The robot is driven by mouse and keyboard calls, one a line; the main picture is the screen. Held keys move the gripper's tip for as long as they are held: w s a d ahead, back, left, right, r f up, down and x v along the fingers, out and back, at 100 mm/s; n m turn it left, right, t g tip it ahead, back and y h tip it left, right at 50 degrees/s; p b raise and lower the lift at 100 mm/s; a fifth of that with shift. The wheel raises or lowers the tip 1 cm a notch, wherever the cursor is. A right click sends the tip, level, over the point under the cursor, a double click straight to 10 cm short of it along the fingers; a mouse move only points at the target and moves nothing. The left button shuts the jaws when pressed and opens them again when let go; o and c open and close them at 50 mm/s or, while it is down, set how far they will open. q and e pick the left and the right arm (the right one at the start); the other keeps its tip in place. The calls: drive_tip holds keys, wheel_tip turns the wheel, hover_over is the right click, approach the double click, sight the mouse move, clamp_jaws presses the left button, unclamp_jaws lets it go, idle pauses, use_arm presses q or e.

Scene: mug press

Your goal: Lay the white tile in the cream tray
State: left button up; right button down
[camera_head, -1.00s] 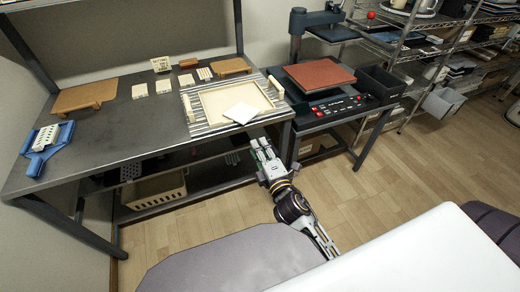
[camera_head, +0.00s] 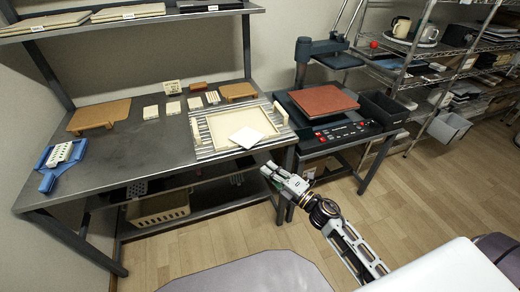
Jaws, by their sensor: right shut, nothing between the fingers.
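The white tile (camera_head: 246,137) lies tilted to the tray's edges at the front of the cream tray (camera_head: 213,137). Its near corner reaches over the front rim, and I cannot tell whether it is flat on the tray floor. My right gripper (camera_head: 267,169) is shut and empty, in front of the table edge, below and to the right of the tile and apart from it. My left gripper is not in view.
The tray rests on a striped mat (camera_head: 205,155) at the table's right end. Small pale tiles (camera_head: 151,112), wooden stands (camera_head: 99,115) and a blue tool (camera_head: 47,182) are on the table. A press with a red-brown plate (camera_head: 323,101) stands to the right.

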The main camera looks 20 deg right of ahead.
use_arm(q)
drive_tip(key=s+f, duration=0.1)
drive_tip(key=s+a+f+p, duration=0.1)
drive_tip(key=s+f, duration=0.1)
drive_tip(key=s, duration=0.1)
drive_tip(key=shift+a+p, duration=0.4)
use_arm(e)
drive_tip(key=d+n+g+y, duration=0.3)
drive_tip(key=d+g+y, duration=0.1)
drive_tip(key=d+g, duration=0.1)
drive_tip(key=shift+s+d, duration=0.4)
drive_tip(key=shift+d, duration=0.4)
drive_tip(key=shift+w, duration=0.1)
approach(249, 148)
drive_tip(key=shift+s+a, duration=0.8)
drive_tip(key=shift+s, duration=0.35)
drive_tip(key=w+a, duration=0.1)
drive_tip(key=w, duration=0.1)
drive_tip(key=w+a, duration=0.1)
drive_tip(key=w, duration=0.2)
drive_tip(key=shift+w+a+f, duration=0.15)
drive_tip(key=shift+w+a, duration=0.25)
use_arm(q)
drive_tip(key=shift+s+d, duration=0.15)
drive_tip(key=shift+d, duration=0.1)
use_arm(e)
drive_tip(key=shift+w, duration=0.4)
